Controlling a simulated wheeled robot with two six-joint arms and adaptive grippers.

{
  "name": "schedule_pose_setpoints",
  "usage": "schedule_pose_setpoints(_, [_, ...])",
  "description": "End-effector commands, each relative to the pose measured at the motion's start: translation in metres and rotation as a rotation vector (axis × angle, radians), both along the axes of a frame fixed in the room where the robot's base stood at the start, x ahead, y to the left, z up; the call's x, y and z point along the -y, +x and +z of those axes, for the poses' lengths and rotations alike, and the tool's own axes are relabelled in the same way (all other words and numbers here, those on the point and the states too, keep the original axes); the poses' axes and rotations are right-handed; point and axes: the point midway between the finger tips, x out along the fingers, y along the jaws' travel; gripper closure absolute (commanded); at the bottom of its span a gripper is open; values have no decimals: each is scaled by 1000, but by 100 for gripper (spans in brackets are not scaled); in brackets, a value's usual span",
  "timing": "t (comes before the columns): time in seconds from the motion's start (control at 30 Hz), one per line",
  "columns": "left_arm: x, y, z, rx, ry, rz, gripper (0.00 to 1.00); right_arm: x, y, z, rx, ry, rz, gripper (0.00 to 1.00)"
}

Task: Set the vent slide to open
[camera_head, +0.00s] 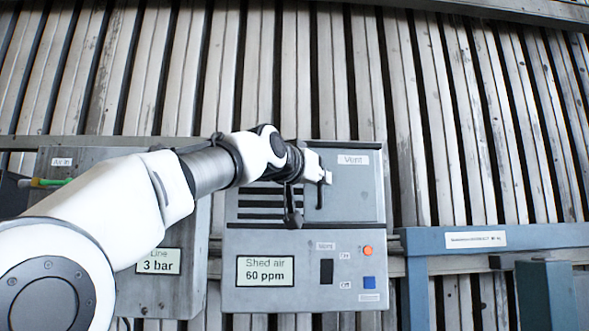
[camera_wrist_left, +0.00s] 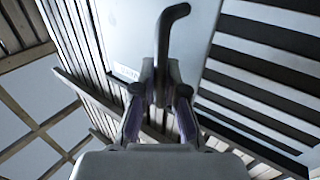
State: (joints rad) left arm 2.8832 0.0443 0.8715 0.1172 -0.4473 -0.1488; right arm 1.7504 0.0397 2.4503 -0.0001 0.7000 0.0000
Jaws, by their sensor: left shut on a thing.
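The vent (camera_head: 358,207) is a grey panel on the upper part of a wall-mounted box, labelled "Vent". Dark horizontal slots (camera_head: 260,204) show at its left, partly hidden by my arm. My left gripper (camera_head: 307,196) is at the vent, just right of the slots. In the left wrist view, my left gripper (camera_wrist_left: 159,95) is shut on the dark, bent slide handle (camera_wrist_left: 170,38). The plain slide plate (camera_wrist_left: 125,30) lies left of the handle there and the slots (camera_wrist_left: 265,65) lie right of it. My right gripper is not in view.
Below the vent, the box has a "Shed air 60 ppm" display (camera_head: 265,270), a black rocker switch (camera_head: 326,272), an orange lamp (camera_head: 367,251) and a blue button (camera_head: 369,283). A "Line 3 bar" box (camera_head: 158,262) stands left. A blue-grey frame (camera_head: 490,240) stands right.

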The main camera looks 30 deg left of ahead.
Motion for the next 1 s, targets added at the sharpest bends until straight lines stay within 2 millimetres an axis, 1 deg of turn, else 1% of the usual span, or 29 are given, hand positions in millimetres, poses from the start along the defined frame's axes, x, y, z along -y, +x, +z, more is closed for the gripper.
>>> schedule_pose_setpoints(0.03, [3, 4, -1, -5, 0, 0, 100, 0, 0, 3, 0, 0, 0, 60])
schedule_pose_setpoints(0.17, [8, 6, -2, -3, 0, 0, 100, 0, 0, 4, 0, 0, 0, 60])
schedule_pose_setpoints(0.47, [9, 6, -2, -1, 0, 0, 100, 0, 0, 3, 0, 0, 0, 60])
schedule_pose_setpoints(0.5, [9, 6, -2, -1, 0, 0, 78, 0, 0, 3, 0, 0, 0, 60])
schedule_pose_setpoints(1.0, [8, 5, 0, 2, 0, 0, 78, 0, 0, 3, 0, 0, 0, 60])
